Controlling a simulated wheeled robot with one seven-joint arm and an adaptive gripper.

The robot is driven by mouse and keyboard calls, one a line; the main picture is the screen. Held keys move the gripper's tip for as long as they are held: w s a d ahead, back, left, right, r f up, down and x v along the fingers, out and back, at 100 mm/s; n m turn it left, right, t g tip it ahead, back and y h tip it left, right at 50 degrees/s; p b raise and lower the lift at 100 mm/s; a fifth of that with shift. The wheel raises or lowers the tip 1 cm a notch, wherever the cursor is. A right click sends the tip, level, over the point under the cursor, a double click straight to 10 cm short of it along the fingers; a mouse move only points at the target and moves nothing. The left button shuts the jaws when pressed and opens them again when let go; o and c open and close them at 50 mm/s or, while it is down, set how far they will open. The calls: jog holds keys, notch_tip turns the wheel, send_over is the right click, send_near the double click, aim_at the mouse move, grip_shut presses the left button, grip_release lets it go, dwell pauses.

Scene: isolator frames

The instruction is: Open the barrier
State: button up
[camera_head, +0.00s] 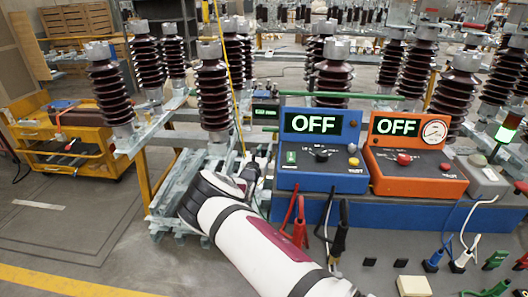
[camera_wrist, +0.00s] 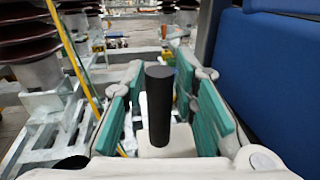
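My gripper (camera_wrist: 160,85) is in the wrist view with its two teal-padded fingers apart. A black upright cylinder (camera_wrist: 160,105) stands between the pads, with a visible gap on the left; I cannot tell whether it belongs to my gripper. In the head view my gripper (camera_head: 250,170) is in front of the metal frame, left of the blue box. A thin yellow pole (camera_head: 231,75), possibly the barrier, slants down behind it. The pole (camera_wrist: 72,58) also passes behind the left finger in the wrist view. Its lower end is hidden.
A blue box (camera_head: 320,180) and an orange box (camera_head: 415,170), both reading OFF, stand on the bench right of my gripper. Cables hang at the bench front. Brown isolators (camera_head: 213,95) stand behind. A yellow cart (camera_head: 60,140) is at left; floor between is open.

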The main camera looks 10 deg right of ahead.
grip_shut()
jog(key=shift+a, duration=0.1)
